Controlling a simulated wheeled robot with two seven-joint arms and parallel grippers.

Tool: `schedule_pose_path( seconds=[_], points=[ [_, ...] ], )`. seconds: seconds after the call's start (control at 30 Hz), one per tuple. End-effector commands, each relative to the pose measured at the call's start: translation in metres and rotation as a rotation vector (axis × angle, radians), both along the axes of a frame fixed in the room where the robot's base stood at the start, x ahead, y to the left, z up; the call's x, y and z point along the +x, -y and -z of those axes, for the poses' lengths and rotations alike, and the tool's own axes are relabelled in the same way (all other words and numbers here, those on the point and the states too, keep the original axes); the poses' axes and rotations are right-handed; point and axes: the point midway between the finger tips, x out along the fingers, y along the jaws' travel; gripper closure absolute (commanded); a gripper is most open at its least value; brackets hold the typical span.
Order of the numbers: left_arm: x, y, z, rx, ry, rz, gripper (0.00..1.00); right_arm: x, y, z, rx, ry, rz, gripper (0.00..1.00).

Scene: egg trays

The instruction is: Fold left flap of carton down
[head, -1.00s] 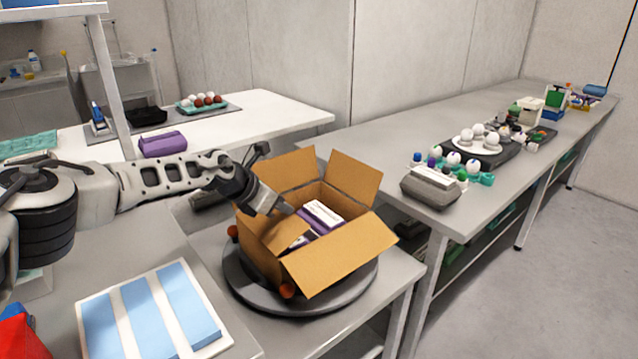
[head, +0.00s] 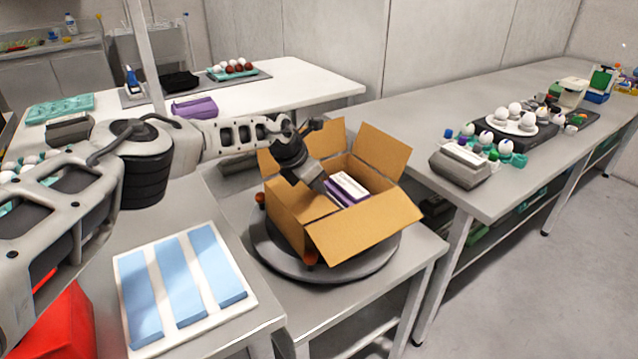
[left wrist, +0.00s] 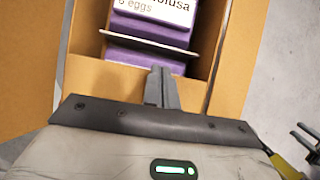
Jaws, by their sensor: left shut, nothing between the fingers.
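The open brown carton (head: 289,217) sits on a round grey turntable (head: 372,272). Its back flap (head: 383,145) stands up and its front-right flap (head: 365,236) slopes outward. The left flap is largely hidden behind my left gripper, and I cannot tell its exact angle. Purple egg boxes (head: 349,187) with white labels lie inside; one shows in the left wrist view (left wrist: 150,30). My left gripper (head: 325,192) is shut and empty, tilted down over the left part of the carton opening. Its closed fingers (left wrist: 161,86) point at the egg boxes.
A white board with blue strips (head: 133,258) lies on the near table. A grey box (head: 458,168) and eggs stand on the right table. A purple box (head: 195,107) lies on the back table.

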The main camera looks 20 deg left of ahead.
Motion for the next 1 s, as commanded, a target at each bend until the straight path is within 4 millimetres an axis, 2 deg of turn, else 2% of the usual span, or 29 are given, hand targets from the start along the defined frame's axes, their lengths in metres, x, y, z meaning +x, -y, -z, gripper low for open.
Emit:
schedule_pose_path(
  seconds=[0.27, 0.47, 1.0],
  points=[
    [-0.001, 0.0, 0.0, 0.0, -0.001, 0.001, 1.0, 0.0, 0.0, -0.001, 0.0, 0.002, 0.0, 0.75],
    [-0.006, -0.006, -0.016, 0.0, 0.0, 0.001, 1.0, 0.0, 0.0, -0.008, -0.005, 0.003, -0.001, 0.75],
    [-0.053, -0.043, -0.113, -0.001, 0.003, 0.0, 1.0, 0.001, 0.002, -0.002, -0.018, -0.003, -0.004, 0.75]
  ],
)
